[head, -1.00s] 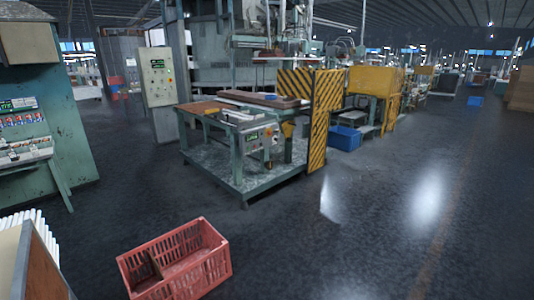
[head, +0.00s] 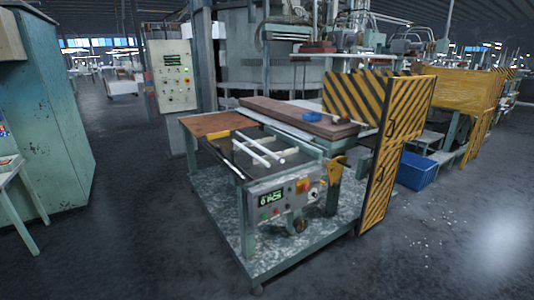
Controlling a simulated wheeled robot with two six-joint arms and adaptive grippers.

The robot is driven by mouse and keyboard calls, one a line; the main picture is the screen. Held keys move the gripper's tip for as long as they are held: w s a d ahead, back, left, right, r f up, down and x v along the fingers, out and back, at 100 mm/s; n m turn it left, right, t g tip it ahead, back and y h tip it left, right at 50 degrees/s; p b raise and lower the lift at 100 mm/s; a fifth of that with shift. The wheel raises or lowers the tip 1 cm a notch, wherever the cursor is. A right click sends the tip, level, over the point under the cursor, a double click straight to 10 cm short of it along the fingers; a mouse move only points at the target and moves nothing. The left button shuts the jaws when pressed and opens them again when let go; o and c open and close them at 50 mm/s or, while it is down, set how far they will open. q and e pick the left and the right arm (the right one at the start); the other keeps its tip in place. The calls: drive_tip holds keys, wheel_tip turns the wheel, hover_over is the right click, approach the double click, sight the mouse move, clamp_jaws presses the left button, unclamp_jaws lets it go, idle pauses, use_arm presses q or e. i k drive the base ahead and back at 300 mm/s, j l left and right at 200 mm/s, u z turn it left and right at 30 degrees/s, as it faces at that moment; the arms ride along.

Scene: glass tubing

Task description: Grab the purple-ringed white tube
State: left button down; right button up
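One white tube (head: 265,145) runs slantwise on the right. The other white tube (head: 250,153) lies to its left, roughly parallel. I cannot make out a purple ring on either at this size. The machine table (head: 215,125) has a brown top at its left and a control box with a green display at its front. Neither of my grippers is in view.
A yellow-black striped panel (head: 393,180) stands at the table's right. A blue crate (head: 417,171) is beyond it. A control cabinet (head: 172,76) stands behind left, and a green machine (head: 48,120) at far left. Dark floor (head: 130,220) is clear in front and left.

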sight(279, 159)
drive_tip(key=i+u, duration=0.2)
drive_tip(key=i, duration=0.55)
drive_tip(key=i+l, duration=0.95)
drive_tip(key=i, duration=0.25)
drive_tip(key=i+l+u, duration=0.15)
drive_tip(key=u, duration=0.2)
drive_tip(key=i+l+u, duration=0.1)
drive_tip(key=u, duration=0.3)
drive_tip(key=i+l+u, duration=0.1)
drive_tip(key=l+u, duration=0.25)
drive_tip(key=j, duration=0.1)
